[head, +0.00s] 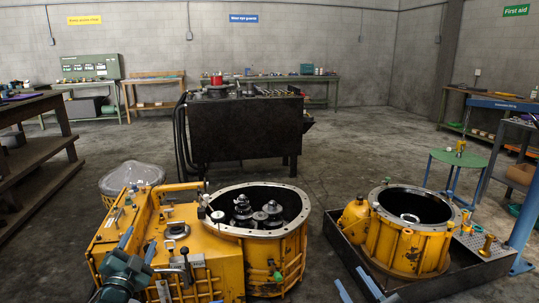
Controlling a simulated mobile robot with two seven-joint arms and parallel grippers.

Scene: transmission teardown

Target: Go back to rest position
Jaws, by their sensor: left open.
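My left gripper (138,240) is in the lower left of the head view, its two blue fingers apart and nothing between them. It shows in front of the left part of the yellow transmission housing (205,250); whether it touches the housing I cannot tell. My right gripper (351,277) is at the bottom edge, right of centre. Only its blue fingers show, spread apart and empty, in front of the dark tray's near side. The rest of the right gripper is cut off by the frame.
The yellow housing holds dark gears (243,212) in its round opening. A second yellow casing (408,245) stands in a dark tray (347,255) at right. A black workbench (245,133) stands behind. A green round stool (459,158) is at right. The floor between is clear.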

